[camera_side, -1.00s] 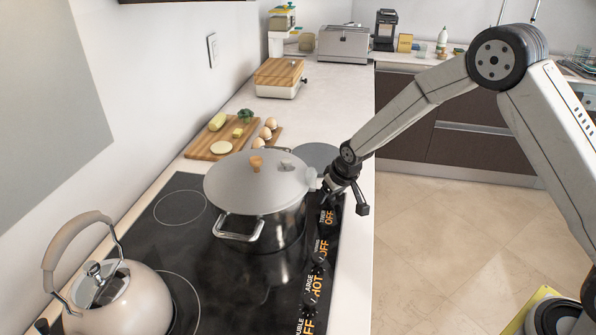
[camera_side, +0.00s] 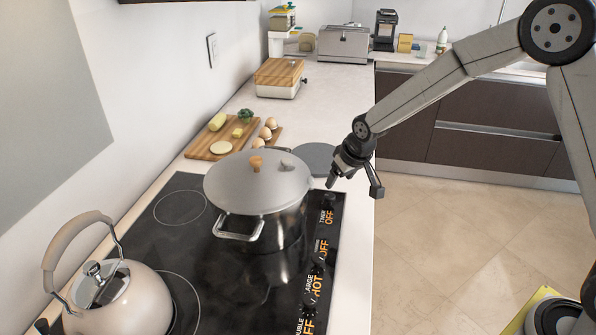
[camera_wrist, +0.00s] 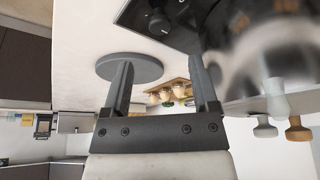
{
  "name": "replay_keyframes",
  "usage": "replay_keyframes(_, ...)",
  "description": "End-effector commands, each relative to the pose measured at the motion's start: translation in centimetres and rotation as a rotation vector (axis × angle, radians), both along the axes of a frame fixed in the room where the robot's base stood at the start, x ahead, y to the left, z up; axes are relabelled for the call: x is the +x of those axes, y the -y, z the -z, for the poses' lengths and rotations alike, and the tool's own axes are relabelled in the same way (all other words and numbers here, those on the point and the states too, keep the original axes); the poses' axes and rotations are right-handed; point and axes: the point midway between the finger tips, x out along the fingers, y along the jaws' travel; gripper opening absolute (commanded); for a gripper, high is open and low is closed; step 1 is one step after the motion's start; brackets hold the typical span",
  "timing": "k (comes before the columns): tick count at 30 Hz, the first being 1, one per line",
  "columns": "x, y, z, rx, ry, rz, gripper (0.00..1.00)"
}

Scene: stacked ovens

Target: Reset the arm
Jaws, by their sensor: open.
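My gripper (camera_side: 353,182) is open and empty in the side view. It hangs just right of the pot, above the counter edge by the stove's knobs. In the wrist view my gripper (camera_wrist: 163,82) shows its two dark fingers spread apart with nothing between them. The large steel pot (camera_side: 272,232) stands on the black cooktop (camera_side: 222,288) with its grey lid on. The lid has a wooden knob (camera_side: 256,163). The pot shows blurred at the right of the wrist view (camera_wrist: 275,62).
A round grey plate (camera_side: 314,156) lies on the counter behind the pot. A cream kettle (camera_side: 122,300) stands front left.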

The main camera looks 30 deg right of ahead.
Motion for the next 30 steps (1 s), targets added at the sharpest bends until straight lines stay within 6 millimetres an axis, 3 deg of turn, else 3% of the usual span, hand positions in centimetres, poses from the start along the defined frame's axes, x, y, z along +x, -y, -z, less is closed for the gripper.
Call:
replay_keyframes(11, -0.1, 0.0, -0.1, 0.0, 0.0, 0.0, 0.76)
replay_keyframes(17, -1.3, 0.2, -0.4, -0.001, -0.009, 0.001, 0.76)
replay_keyframes(23, -5.0, 0.7, -1.3, -0.001, -0.036, 0.005, 0.76)
replay_keyframes(30, -12.2, 1.3, -2.1, -0.002, -0.085, 0.01, 0.76)
